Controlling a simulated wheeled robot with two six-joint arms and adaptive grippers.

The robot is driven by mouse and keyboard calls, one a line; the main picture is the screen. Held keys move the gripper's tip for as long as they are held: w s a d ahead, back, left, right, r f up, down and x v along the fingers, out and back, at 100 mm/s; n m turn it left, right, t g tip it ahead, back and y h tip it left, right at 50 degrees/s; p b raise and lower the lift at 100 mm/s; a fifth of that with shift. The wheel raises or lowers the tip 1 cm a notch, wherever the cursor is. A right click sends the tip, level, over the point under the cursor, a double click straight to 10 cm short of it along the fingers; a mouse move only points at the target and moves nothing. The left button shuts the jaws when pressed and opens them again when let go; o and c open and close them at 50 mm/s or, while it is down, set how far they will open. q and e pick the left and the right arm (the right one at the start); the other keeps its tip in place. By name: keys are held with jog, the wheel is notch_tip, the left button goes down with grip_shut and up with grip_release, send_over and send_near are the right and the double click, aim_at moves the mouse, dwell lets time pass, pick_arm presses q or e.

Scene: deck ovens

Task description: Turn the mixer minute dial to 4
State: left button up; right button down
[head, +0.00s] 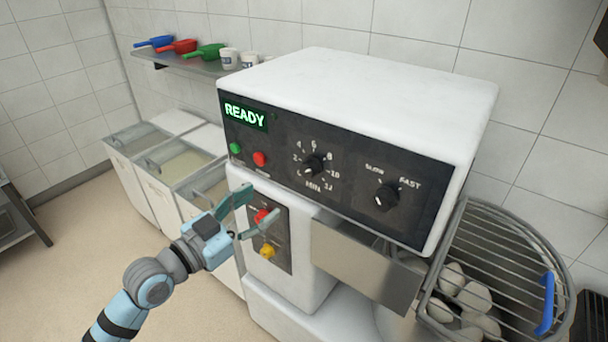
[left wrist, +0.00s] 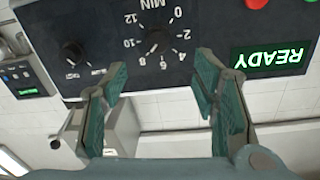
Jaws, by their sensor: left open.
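The mixer minute dial (head: 313,165) is a black knob on the dark panel, ringed by numbers from 0 to 12 and marked MIN. In the head view a small white mark on it seems to lie at the lower left, towards 0; its exact setting is hard to tell. It also shows upside down in the left wrist view (left wrist: 157,41). My left gripper (head: 260,204) is open and empty, below and left of the dial in the head view. In the left wrist view its fingers (left wrist: 162,76) spread either side of the dial, apart from it. My right gripper is not seen.
The slow-fast dial (head: 386,198) sits right of the minute dial. The green READY display (head: 245,114) and green and red buttons (head: 260,159) are left of it. Below are a red button (head: 262,216) and a yellow knob (head: 267,251). A wire guard (head: 510,260) stands at right.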

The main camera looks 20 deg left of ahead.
aim_at(305, 171)
pick_arm(q)
jog(key=x, duration=1.4)
jog(key=shift+d+r, duration=0.2)
jog(key=shift+r, duration=0.2)
jog(key=shift+s+a, duration=0.1)
jog(key=shift+c, duration=0.6)
jog(key=c, duration=1)
